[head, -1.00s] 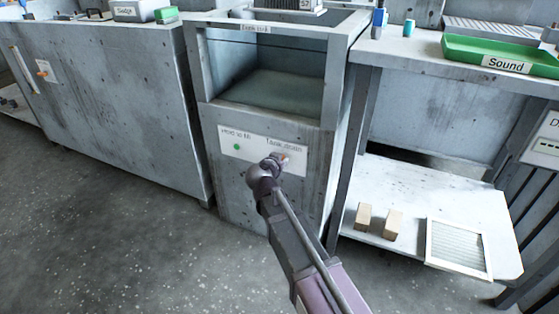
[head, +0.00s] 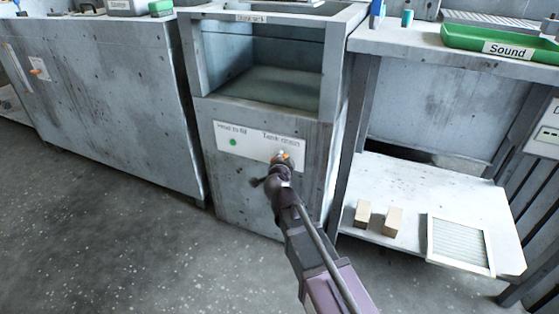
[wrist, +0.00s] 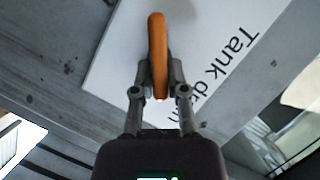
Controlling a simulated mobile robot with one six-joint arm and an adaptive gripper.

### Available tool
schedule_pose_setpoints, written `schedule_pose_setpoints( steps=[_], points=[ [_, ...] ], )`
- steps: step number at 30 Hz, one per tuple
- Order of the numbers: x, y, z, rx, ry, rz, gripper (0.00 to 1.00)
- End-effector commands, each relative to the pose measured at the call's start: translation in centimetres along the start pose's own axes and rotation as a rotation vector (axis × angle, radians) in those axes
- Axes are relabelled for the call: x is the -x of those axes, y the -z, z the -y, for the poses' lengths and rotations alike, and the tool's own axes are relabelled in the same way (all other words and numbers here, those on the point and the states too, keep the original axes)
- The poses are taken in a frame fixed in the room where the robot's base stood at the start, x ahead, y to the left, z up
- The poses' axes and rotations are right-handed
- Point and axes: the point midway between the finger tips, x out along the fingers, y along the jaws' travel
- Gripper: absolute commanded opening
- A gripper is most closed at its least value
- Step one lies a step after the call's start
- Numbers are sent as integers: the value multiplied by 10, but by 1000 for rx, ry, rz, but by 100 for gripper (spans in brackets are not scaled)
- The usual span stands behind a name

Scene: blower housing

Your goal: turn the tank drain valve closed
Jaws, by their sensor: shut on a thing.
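The tank drain valve has an orange handle (wrist: 157,50), which stands between the two fingers of my gripper (wrist: 159,75) in the wrist view. The fingers are shut on it from both sides. In the head view my gripper (head: 281,162) is at the valve handle (head: 285,155), just under the "Tank drain" label, and hides much of it. The white label panel (head: 236,150) is on the front of the grey tank (head: 243,195). The handle's exact angle is hard to tell in the head view.
A green button (head: 233,142) sits left of the valve on the panel. A grey cabinet (head: 110,105) stands to the left. A bench (head: 440,50) on the right bears a green "Sound" tray (head: 470,43); its lower shelf holds two tan blocks and a framed filter. The floor in front is clear.

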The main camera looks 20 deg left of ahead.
Motion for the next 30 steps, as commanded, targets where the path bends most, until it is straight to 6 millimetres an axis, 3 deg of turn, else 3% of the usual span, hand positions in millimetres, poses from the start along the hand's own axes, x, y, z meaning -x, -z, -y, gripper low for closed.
schedule_pose_setpoints(
  steps=[15, 30],
  points=[
    [-2, -2, -6, -268, 111, 0, 0],
    [-2, -1, -5, -339, 139, 0, 0]
  ],
)
